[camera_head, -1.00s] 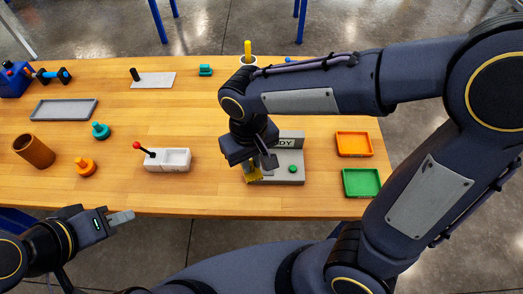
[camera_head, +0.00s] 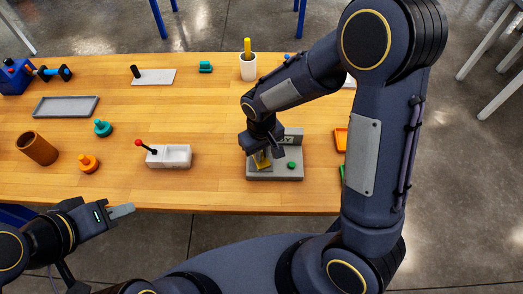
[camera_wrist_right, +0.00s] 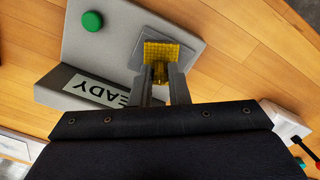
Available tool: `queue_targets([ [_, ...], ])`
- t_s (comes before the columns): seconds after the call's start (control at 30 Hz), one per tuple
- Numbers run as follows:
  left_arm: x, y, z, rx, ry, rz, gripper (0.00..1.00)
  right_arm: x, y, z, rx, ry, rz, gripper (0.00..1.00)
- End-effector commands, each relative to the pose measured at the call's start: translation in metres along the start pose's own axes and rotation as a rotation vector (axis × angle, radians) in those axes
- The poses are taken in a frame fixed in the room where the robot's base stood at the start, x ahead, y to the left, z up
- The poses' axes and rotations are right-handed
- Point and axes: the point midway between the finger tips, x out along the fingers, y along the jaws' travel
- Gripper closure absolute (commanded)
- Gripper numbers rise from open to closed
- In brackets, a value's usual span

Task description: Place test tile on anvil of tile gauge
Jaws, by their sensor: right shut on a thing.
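The yellow test tile (camera_wrist_right: 163,48) is between the fingers of my right gripper (camera_wrist_right: 161,72), which is shut on its near end. The tile also shows in the head view (camera_head: 262,160), partly hidden by the gripper (camera_head: 264,150). The tile lies over the square grey anvil (camera_wrist_right: 132,54) of the tile gauge (camera_wrist_right: 112,28); I cannot tell whether they touch. The gauge (camera_head: 288,173) has a READY sign and a green button (camera_head: 291,165). My left gripper (camera_head: 122,211) is empty at the table's front edge; its finger gap is unclear.
A white box with a red-knobbed lever (camera_head: 172,156) stands left of the gauge. An orange tray (camera_head: 341,139) is to the right, partly hidden by my right arm. A white cup (camera_head: 248,68) holding a yellow piece stands behind.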

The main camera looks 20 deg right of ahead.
Motion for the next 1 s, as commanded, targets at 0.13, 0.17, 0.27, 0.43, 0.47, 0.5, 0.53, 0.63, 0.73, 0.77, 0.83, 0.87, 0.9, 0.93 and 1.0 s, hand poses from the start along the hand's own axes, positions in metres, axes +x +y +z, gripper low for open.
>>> queue_targets([
  [0.13, 0.001, 0.000, 0.000, 0.000, 0.000, 0.000, 0.67, 0.000, 0.000, 0.000, 0.000, 0.000, 0.000, 1.00],
  [0.17, 0.002, -0.001, 0.001, 0.000, 0.000, 0.000, 0.67, 0.001, 0.000, 0.000, 0.000, 0.000, 0.000, 1.00],
  [0.27, 0.004, -0.002, 0.002, 0.000, 0.000, 0.000, 0.67, 0.004, 0.000, 0.000, 0.000, 0.000, 0.000, 0.84],
  [0.43, 0.003, -0.001, 0.001, 0.000, 0.000, 0.000, 0.67, 0.003, 0.000, 0.000, 0.000, 0.000, 0.000, 0.63],
  [0.47, 0.003, -0.001, 0.001, 0.000, 0.000, 0.000, 0.67, 0.003, 0.000, 0.000, 0.000, 0.000, 0.000, 0.63],
  [0.5, 0.003, -0.001, 0.001, 0.000, 0.000, 0.000, 0.67, 0.003, 0.000, 0.000, 0.000, 0.000, 0.000, 0.63],
  [0.53, 0.003, -0.001, 0.001, 0.000, 0.000, 0.000, 0.67, 0.003, 0.000, 0.000, 0.000, 0.000, 0.000, 0.63],
  [0.63, 0.003, -0.001, 0.001, 0.000, 0.000, 0.000, 0.67, 0.003, 0.000, 0.000, 0.000, 0.000, 0.000, 0.63],
  [0.73, 0.000, 0.000, 0.000, 0.000, 0.000, 0.000, 0.67, 0.000, 0.000, 0.000, 0.000, 0.000, 0.000, 0.63],
  [0.77, -0.001, 0.001, -0.001, 0.000, 0.000, 0.000, 0.67, -0.002, 0.000, 0.000, 0.000, 0.000, 0.000, 0.63],
  [0.83, 0.000, 0.000, 0.000, 0.000, 0.000, 0.000, 0.67, -0.007, 0.000, -0.001, 0.000, 0.004, 0.000, 0.63],
  [0.87, 0.001, 0.000, 0.000, 0.000, 0.000, 0.000, 0.67, -0.011, -0.001, -0.001, 0.000, 0.005, -0.001, 0.63],
  [0.9, 0.001, -0.001, 0.001, 0.000, 0.000, 0.000, 0.67, -0.018, -0.001, -0.002, 0.000, 0.006, -0.001, 0.63],
  [0.93, 0.001, -0.001, 0.001, 0.000, 0.000, 0.000, 0.67, -0.024, -0.001, -0.002, 0.000, 0.007, -0.001, 0.63],
  [1.0, 0.002, -0.001, 0.001, 0.000, 0.000, 0.000, 0.67, -0.039, -0.001, -0.002, 0.000, 0.009, -0.001, 0.63],
])
